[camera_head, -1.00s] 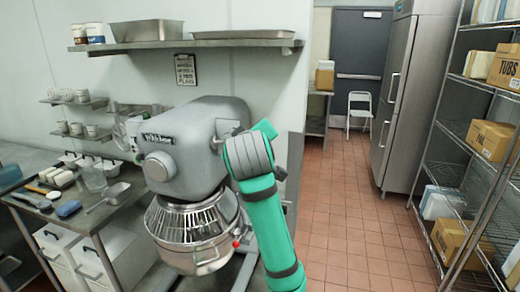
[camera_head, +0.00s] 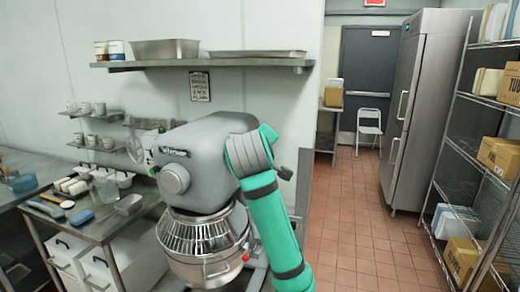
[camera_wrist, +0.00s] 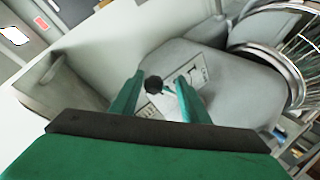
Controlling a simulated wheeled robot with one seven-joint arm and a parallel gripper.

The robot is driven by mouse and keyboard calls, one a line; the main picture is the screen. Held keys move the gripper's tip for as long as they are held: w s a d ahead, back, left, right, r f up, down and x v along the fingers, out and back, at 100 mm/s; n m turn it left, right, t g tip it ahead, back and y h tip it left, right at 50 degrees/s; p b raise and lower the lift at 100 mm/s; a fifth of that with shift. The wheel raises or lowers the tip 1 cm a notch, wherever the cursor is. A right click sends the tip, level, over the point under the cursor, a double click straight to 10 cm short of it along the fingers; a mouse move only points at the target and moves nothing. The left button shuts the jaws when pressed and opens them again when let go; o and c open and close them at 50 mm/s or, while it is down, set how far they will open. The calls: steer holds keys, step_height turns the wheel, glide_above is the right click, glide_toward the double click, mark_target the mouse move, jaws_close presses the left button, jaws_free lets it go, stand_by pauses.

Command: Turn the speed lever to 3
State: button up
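The speed lever has a black ball knob (camera_wrist: 153,84) on a thin stem, in front of a pale marked plate (camera_wrist: 198,76) on the grey mixer's side in the wrist view. The numbers on the plate are too small to read. My gripper (camera_wrist: 160,77) is open, with one green finger on each side of the knob's area. I cannot tell whether either finger touches the lever. In the head view the mixer (camera_head: 205,145) stands left of my arm, which covers part of its right side.
The mixer's bowl (camera_head: 205,245) with its wire guard sits below the head. A steel table (camera_head: 100,225) with utensils stands at left, and a wall shelf (camera_head: 200,62) runs above. The tiled floor (camera_head: 360,215) at right is clear, beside a wire rack (camera_head: 470,150).

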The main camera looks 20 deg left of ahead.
steer(key=shift+w+d, duration=0.15)
steer(key=shift+d, duration=0.2)
steer(key=shift+d+r, duration=0.1)
steer(key=shift+r, duration=0.05)
steer(key=v, duration=1)
steer(key=shift+s, duration=0.35)
